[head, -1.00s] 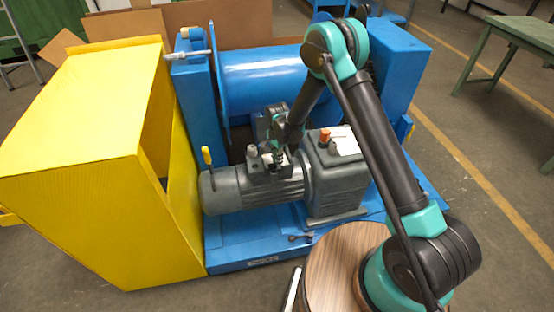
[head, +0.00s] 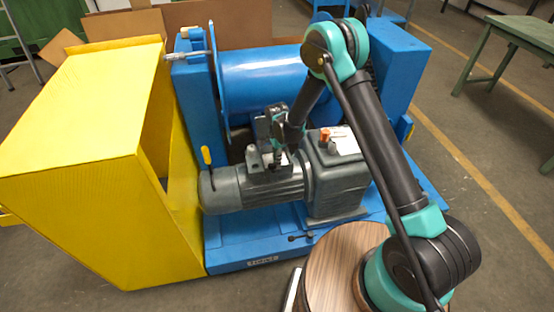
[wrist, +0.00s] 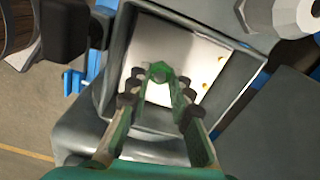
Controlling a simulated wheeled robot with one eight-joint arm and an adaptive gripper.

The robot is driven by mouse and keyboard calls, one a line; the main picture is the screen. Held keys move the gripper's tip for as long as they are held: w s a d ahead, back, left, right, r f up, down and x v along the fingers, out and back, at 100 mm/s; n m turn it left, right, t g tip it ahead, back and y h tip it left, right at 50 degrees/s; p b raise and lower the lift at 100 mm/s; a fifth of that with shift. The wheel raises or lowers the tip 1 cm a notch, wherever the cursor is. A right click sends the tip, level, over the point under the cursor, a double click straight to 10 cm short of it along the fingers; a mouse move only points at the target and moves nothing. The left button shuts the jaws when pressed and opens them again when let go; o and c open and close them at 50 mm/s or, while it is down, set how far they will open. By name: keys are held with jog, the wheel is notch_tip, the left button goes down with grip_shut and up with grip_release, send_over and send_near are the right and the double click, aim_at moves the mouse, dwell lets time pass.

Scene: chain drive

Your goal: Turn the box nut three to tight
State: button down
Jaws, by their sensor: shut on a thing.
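The grey motor (head: 240,187) lies on the blue base, with its small terminal box (head: 256,174) on top. My gripper (head: 277,160) points down into this box. In the wrist view the box's grey rim (wrist: 115,95) surrounds a pale inside with small brass-coloured spots. My gripper's fingers (wrist: 160,80) reach in and are closed at the tips around a small green-looking piece, the box nut (wrist: 159,70). The fingertips hide most of the nut, so its thread and seating cannot be seen.
A grey gearbox (head: 338,185) with an orange cap stands right of the motor. A yellow guard (head: 80,140) fills the left, and a blue drum (head: 265,80) stands behind. A small dark tool (head: 301,237) lies on the blue base (head: 235,250).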

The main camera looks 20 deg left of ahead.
jog(key=c, duration=1.4)
grip_release()
jog(key=shift+o, duration=0.2)
notch_tip(320, 180, up, 12)
